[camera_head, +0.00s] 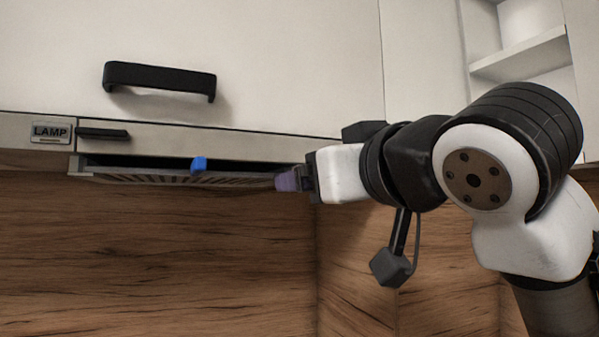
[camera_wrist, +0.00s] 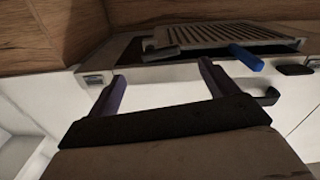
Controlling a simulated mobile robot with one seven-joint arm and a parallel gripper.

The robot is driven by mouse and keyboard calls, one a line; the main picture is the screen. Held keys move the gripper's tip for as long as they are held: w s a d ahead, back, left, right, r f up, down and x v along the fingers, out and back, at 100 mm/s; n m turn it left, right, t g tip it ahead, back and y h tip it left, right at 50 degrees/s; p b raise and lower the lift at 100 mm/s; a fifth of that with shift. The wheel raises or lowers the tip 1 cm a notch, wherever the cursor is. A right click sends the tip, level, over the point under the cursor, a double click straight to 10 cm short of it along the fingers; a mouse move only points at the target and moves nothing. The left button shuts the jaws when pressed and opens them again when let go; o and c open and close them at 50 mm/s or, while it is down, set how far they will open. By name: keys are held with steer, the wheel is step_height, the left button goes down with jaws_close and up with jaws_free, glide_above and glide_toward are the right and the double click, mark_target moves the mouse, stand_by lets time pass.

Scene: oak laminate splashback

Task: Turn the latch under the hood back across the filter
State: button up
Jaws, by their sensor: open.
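The blue latch (camera_head: 199,164) sits under the hood's front edge, at the filter's near side. In the wrist view it (camera_wrist: 246,57) sticks out past the filter's edge, pointing away from the slats. The slatted grey filter (camera_wrist: 215,37) lies under the hood (camera_head: 240,143), with a dark gap along its front edge in the head view. My gripper (camera_head: 284,180) is at the filter's right end, to the right of the latch and apart from it. In the wrist view my gripper (camera_wrist: 162,73) has its two purple fingers spread, with nothing between them.
A black cupboard handle (camera_head: 160,77) is above the hood. A LAMP label (camera_head: 50,132) and a small black handle (camera_head: 103,134) are on the hood front at left. The wooden splashback (camera_head: 150,260) is behind. Open shelves (camera_head: 520,55) are at upper right. Space below the filter is clear.

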steer(key=p+x, duration=0.2)
steer(key=x, duration=0.6)
steer(key=shift+w, duration=0.2)
